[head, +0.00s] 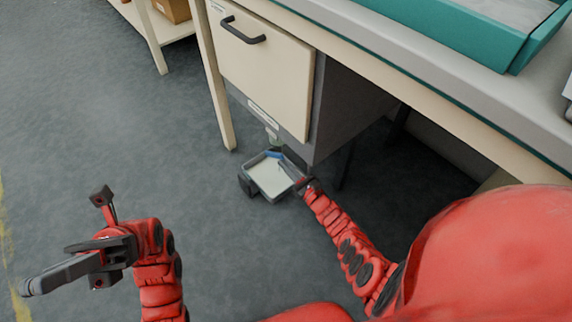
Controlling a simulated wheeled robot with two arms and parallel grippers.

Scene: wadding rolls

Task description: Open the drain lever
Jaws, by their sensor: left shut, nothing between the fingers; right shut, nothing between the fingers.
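A cream cabinet (262,70) with a dark bar handle hangs under the bench. Below its lower edge is a small drain fitting with a greenish part (275,141) and a small blue piece (273,155), which may be the drain lever; it is too small to tell its position. My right gripper (288,156) is shut and empty, low beside the blue piece; I cannot tell whether they touch. My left gripper (32,287) is shut and empty, pointing left over open floor, far from the cabinet.
A shallow pale tray (268,180) with a dark rim stands on the floor below the fitting, close to my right gripper. A bench leg (223,115) stands left of the cabinet. A teal tray (455,38) lies on the benchtop. The floor at left is clear.

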